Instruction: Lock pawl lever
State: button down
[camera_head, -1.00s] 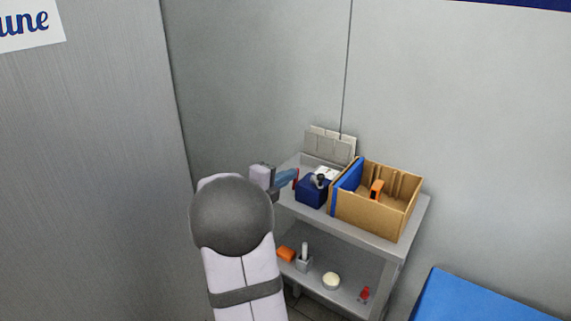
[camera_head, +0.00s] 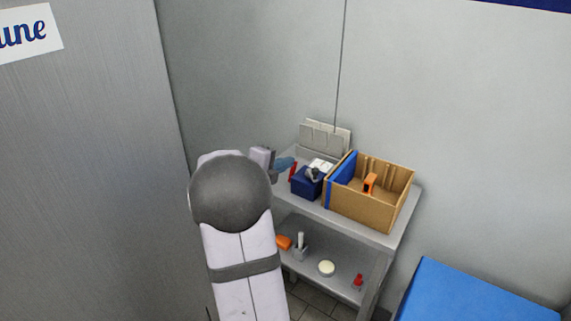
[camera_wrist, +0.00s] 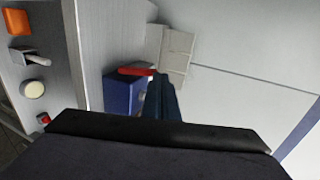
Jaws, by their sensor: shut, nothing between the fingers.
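A dark blue block (camera_head: 303,186) with a black and white part on top stands on the upper shelf of a grey cart. A red lever-like bar (camera_head: 293,171) shows at its left side. My gripper (camera_head: 287,165) is at the block's left, its blue fingers shut and close to the red bar. In the wrist view, the fingers (camera_wrist: 160,98) point at the red bar (camera_wrist: 135,71), which lies across the blue block's (camera_wrist: 122,94) far edge. I cannot tell whether they touch. The fingers hide part of the block.
A cardboard box (camera_head: 365,210) with a blue side panel and an orange item (camera_head: 370,183) stands right of the block. Grey-white panels (camera_head: 325,136) stand behind. The lower shelf (camera_head: 343,283) holds small items. A blue surface (camera_head: 480,292) is at lower right.

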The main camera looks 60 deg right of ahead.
dwell(0.3)
jog(key=r+v, duration=0.1)
jog(key=v, duration=1.3)
jog(key=shift+d+r+p, duration=0.3)
jog(key=shift+p, duration=0.1)
